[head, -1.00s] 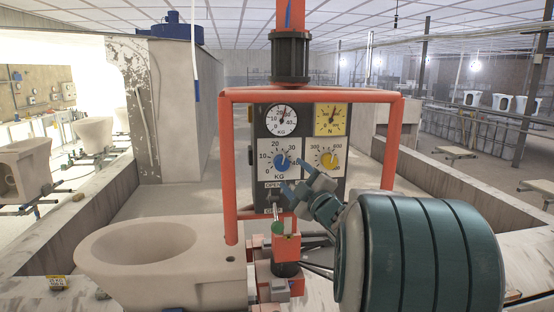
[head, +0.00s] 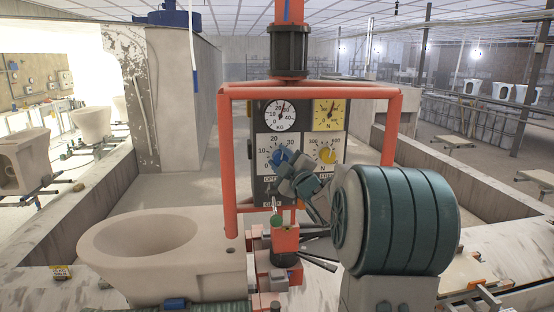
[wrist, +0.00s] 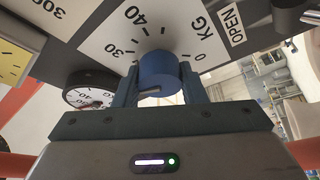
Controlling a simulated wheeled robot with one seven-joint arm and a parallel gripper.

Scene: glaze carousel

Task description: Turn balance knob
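The balance knob (wrist: 157,76) is a blue round knob with a pale pointer mark. It sits on a white KG dial (wrist: 113,47) on the dark control panel (head: 262,145). My gripper (wrist: 160,85) is at the knob, with one finger on each side and the knob filling the space between them. In the head view my gripper (head: 283,160) reaches the KG dial from the lower right and hides part of the knob. In the wrist view the pale mark points left and slightly down; its exact reading is unclear.
A yellow N knob (head: 327,154) is right of the KG dial, with two gauges above. An orange-red tube frame (head: 229,165) surrounds the panel. A beige toilet bowl (head: 155,255) stands to the left. An orange-and-green part (head: 285,235) stands below the panel.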

